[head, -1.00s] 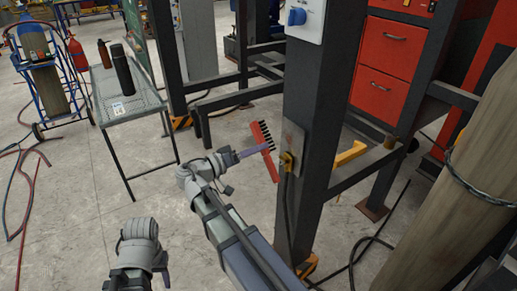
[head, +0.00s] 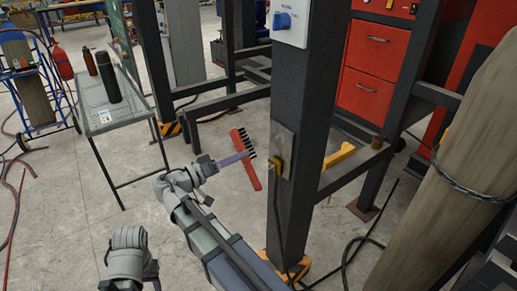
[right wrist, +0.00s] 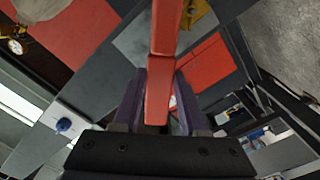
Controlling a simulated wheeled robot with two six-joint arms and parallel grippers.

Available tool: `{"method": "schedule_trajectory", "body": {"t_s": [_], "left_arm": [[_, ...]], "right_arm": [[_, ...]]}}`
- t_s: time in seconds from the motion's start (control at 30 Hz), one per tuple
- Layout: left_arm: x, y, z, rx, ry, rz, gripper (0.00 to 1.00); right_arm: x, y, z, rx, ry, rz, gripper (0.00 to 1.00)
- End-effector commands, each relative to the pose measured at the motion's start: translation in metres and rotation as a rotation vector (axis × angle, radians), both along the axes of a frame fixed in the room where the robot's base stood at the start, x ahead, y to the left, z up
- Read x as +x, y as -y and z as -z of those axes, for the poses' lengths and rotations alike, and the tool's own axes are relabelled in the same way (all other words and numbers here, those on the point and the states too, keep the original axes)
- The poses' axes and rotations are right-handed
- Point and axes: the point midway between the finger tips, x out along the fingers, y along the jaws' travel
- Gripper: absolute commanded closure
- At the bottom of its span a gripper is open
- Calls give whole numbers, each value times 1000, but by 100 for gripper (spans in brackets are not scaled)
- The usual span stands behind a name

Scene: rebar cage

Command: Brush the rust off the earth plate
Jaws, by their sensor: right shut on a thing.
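My right gripper (head: 238,158) is shut on a red brush (head: 251,174) with dark bristles. The brush is left of the plate, with its bristles toward the column and a visible gap between. In the right wrist view the brush (right wrist: 160,85) stands between the fingers (right wrist: 160,105), in front of the plate (right wrist: 145,38). Rust is too small to judge. My left gripper's fingers do not show.
The dark column (head: 300,90) carries a white box with a blue switch (head: 283,20). A yellow bracket (head: 338,156) is right of it. A mesh table (head: 128,115) with bottles stands left.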

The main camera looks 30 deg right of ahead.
Motion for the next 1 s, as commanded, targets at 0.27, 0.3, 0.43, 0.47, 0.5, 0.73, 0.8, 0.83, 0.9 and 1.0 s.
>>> {"method": "schedule_trajectory", "body": {"t_s": [0.27, 0.3, 0.43, 0.47, 0.5, 0.73, 0.8, 0.83, 0.9, 1.0], "left_arm": [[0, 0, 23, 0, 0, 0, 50], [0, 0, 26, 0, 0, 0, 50], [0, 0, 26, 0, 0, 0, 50], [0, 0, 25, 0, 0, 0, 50], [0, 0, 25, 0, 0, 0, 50], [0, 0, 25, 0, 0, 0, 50], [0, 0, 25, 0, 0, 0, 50], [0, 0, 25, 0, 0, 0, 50], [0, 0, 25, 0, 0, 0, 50], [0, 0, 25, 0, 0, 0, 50]], "right_arm": [[0, 7, 23, -1, 0, 1, 100], [0, 9, 26, -1, 0, 1, 100], [1, 11, 26, -1, 0, -1, 100], [1, 11, 25, -1, 0, -1, 100], [1, 12, 25, -1, 0, 0, 100], [2, 29, 25, -1, 0, 2, 100], [2, 37, 25, -1, 0, 4, 100], [2, 40, 25, -1, 0, 3, 100], [3, 47, 25, -1, 0, 2, 100], [4, 55, 25, -1, 0, 2, 100]]}}
